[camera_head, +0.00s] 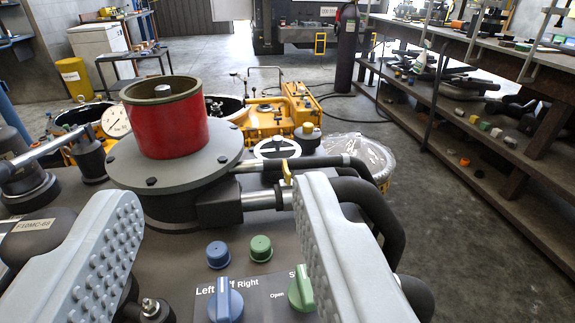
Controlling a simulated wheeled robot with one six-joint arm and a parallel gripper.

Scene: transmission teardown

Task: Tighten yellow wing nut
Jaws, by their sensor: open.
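A small yellow piece, which looks like the yellow wing nut (287,171), stands upright on the pipe fitting to the right of the round grey flange. My gripper (220,193) is open, with one ribbed grey finger at the left and one at the right. Nothing is between the fingertips in its grasp. The wing nut appears just left of the right fingertip and beyond it, apart from the finger as far as I can tell. The lower part of the nut and its thread are too small to make out.
A red cylinder (165,122) stands on the grey flange (127,168). Black hoses (372,205) curve at the right. A panel carries a blue knob (226,301) and a green knob (301,290). Yellow machinery (270,120) lies behind, and a shelf rack (470,140) stands at the right.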

